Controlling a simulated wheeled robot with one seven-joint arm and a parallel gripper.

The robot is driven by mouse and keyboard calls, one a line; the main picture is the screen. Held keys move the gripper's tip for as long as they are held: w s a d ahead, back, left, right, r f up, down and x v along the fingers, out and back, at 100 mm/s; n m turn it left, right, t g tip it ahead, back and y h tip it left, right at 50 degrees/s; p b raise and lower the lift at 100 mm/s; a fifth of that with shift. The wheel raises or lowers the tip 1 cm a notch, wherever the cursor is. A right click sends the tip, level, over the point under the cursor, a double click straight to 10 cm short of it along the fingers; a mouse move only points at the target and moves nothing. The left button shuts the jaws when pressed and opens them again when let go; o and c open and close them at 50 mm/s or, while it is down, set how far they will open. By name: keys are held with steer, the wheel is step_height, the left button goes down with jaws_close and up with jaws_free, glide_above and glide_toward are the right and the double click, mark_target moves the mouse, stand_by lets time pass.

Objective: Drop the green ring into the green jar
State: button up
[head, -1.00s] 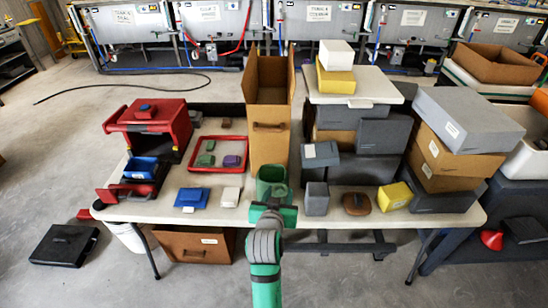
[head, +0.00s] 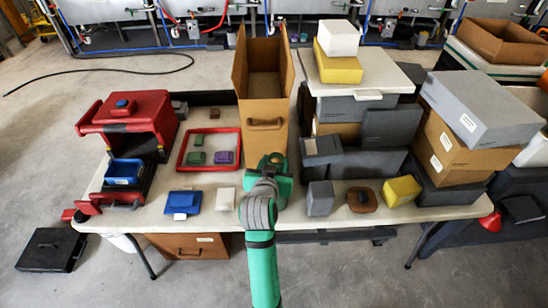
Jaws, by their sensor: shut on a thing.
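My gripper (head: 270,164) is over the front middle of the white table, just in front of the tall brown open box (head: 264,108). It is seen from behind, and its fingertips are hidden by its own green and grey body. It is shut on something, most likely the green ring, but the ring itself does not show. The green jar cannot be made out separately now; the gripper covers the spot where a green container showed earlier. Whether the ring is over, in or beside the jar cannot be told.
A white block (head: 225,199) and blue block (head: 183,203) lie left; a grey box (head: 320,198) and brown round piece (head: 362,199) stand right. A red-rimmed tray (head: 181,151) holds small green and purple blocks. Stacked boxes crowd the back right.

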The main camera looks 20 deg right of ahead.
steer(key=shift+a+f, duration=0.1)
steer(key=shift+f, duration=2.4)
steer(key=o, duration=1.1)
steer(key=v, duration=1)
steer(key=shift+s+a+r, duration=0.15)
steer(key=shift+s+r, duration=0.05)
steer(key=shift+s, duration=0.05)
